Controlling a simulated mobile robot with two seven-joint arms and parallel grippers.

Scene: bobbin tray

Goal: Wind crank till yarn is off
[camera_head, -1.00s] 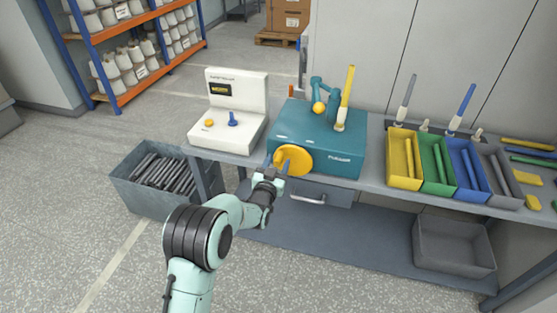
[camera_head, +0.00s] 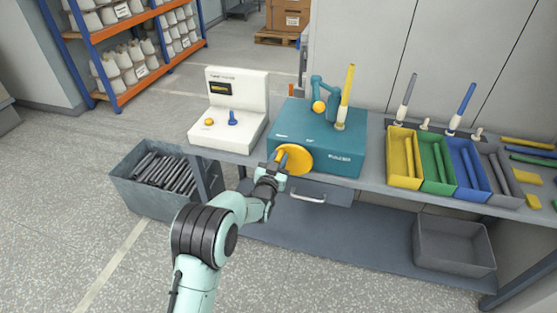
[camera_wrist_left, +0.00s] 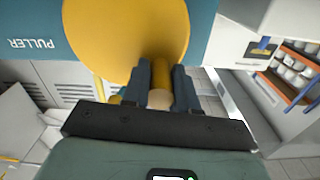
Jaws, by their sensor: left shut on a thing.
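The teal puller machine (camera_head: 330,152) stands on the bench, with a yellow disc crank (camera_head: 299,160) on its front. My left gripper (camera_head: 277,163) is at the left side of the disc. In the left wrist view my left gripper (camera_wrist_left: 160,92) is shut on the crank's handle (camera_wrist_left: 161,75), with the yellow disc (camera_wrist_left: 130,30) just beyond it. A bobbin with yellow yarn (camera_head: 346,92) stands upright on top of the machine, beside a teal arm with a yellow ball (camera_head: 319,107). My right gripper is not in view.
A white device (camera_head: 229,112) with a blue lever stands left of the machine. Yellow, green, blue and grey trays (camera_head: 404,184) stand to the right. A grey bin of dark rods (camera_head: 131,182) is at the left, and an empty grey bin (camera_head: 455,262) is on the lower shelf.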

